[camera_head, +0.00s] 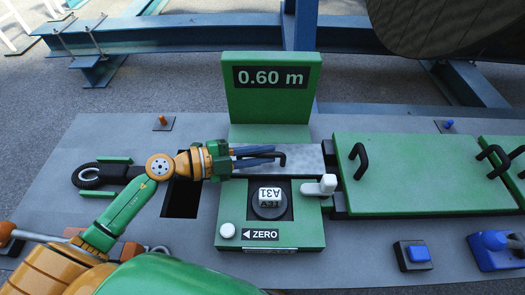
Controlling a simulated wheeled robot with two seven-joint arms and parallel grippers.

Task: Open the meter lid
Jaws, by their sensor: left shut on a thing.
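The green meter (230,205) stands mid-panel, with a raised back plate whose display (271,77) reads "0.60 m". A grey speckled lid plate (304,161) with a dark bent handle (282,155) lies across the meter, between the display and a dark round dial (269,200). The fingers partly hide the handle and plate. My right gripper is out of view.
A white knob (321,186) and a white button (228,231) beside a "ZERO" label sit on the meter. Right of it are a green cover (420,175) with a black handle, and a blue button (419,253). A dark opening (181,199) lies to the left.

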